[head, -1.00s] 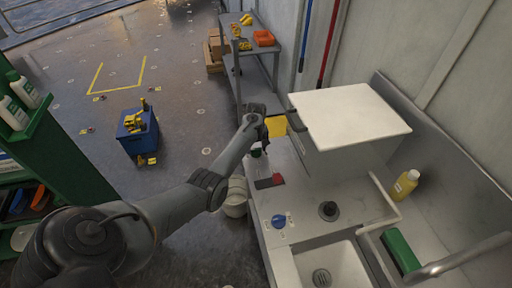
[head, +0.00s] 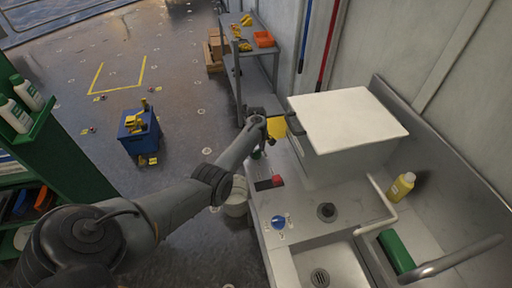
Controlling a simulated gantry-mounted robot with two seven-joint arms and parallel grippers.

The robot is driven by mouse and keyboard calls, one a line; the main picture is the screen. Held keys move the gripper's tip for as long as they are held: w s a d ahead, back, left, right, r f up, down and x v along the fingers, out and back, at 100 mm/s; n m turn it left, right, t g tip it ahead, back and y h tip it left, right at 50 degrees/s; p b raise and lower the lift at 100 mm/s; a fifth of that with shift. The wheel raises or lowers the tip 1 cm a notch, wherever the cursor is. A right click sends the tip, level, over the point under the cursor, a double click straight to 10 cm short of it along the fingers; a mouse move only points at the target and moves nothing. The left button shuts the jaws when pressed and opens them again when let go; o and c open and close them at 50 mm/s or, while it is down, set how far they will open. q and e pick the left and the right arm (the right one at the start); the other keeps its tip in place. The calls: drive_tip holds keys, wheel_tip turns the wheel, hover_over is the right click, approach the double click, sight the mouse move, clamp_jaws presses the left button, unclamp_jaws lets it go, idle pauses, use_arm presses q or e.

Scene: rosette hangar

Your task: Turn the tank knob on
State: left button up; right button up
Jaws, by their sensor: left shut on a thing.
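The white-lidded tank (head: 345,115) stands on the grey counter at the right. A small green knob (head: 257,154) sits near the counter's left edge, in front of the tank's left side. My left gripper (head: 264,144) is at this green knob and shut on it; the wrist and fingers hide most of the knob, so its turn cannot be read. A blue knob (head: 278,221) sits nearer on the counter, apart from the gripper. My right gripper is out of view.
A red switch (head: 277,180) lies between the two knobs. A sink (head: 330,262), a yellow bottle (head: 401,186) and a metal rail are at the right. A shelf unit (head: 258,75) stands behind. A blue crate (head: 138,135) is on the open floor.

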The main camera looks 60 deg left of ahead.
use_arm(q)
drive_tip(key=n, duration=0.2)
drive_tip(key=shift+n, duration=0.4)
drive_tip(key=n, duration=0.3)
drive_tip(key=shift+n, duration=0.3)
drive_tip(key=n+b, duration=0.1)
drive_tip(key=n, duration=0.3)
drive_tip(key=shift+f, duration=0.1)
drive_tip(key=shift+n+b, duration=0.7)
drive_tip(key=shift+n, duration=1)
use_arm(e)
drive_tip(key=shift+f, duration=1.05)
use_arm(q)
drive_tip(key=o, duration=1)
drive_tip(key=shift+o, duration=0.2)
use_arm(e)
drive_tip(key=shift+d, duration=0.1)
